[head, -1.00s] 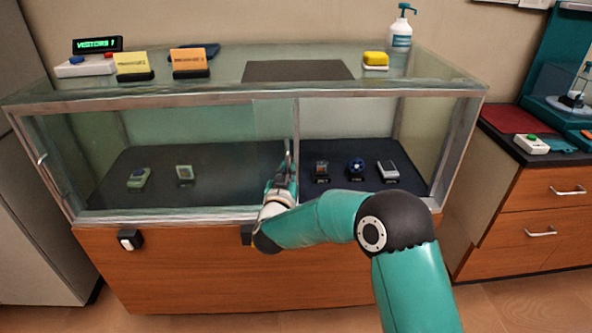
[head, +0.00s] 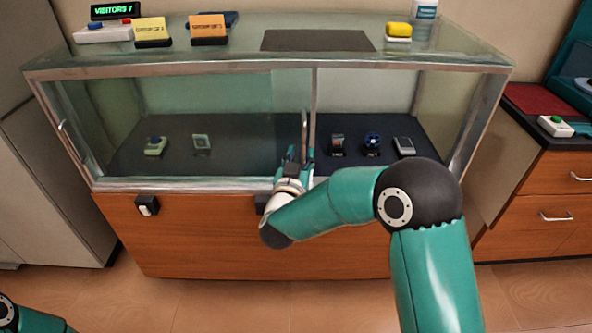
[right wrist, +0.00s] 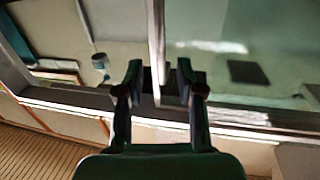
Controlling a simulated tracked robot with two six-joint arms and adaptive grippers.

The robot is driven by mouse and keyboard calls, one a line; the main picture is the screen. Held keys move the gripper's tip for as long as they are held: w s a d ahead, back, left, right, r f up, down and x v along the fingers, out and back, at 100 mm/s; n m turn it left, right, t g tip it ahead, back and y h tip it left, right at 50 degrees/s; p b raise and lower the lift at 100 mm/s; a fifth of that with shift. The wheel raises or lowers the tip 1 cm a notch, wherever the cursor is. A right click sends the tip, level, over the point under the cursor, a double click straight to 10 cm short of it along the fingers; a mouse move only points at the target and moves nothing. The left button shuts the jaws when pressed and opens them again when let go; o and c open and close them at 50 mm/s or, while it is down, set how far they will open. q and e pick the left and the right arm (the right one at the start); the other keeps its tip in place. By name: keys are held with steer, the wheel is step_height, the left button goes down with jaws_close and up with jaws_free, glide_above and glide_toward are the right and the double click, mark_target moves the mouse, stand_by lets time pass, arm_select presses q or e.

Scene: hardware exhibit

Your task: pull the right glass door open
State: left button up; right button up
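The glass display case (head: 210,188) stands ahead with a metal frame and glass front. A slim upright handle (head: 304,128) is near the front's middle, beside a vertical edge of the right glass door (head: 315,95). It also shows as an upright bar in the right wrist view (right wrist: 156,35). My right gripper (head: 301,154) is at the handle's lower part. In the right wrist view its fingers (right wrist: 159,80) are apart, one each side of the bar; contact is unclear. I cannot tell how far the door stands open. My left gripper is out of view.
A black-and-white box (head: 147,205) is on the wooden front. A drawer cabinet (head: 530,190) stands right.

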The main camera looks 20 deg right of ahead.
steer(key=v, duration=0.6)
steer(key=shift+s, duration=0.1)
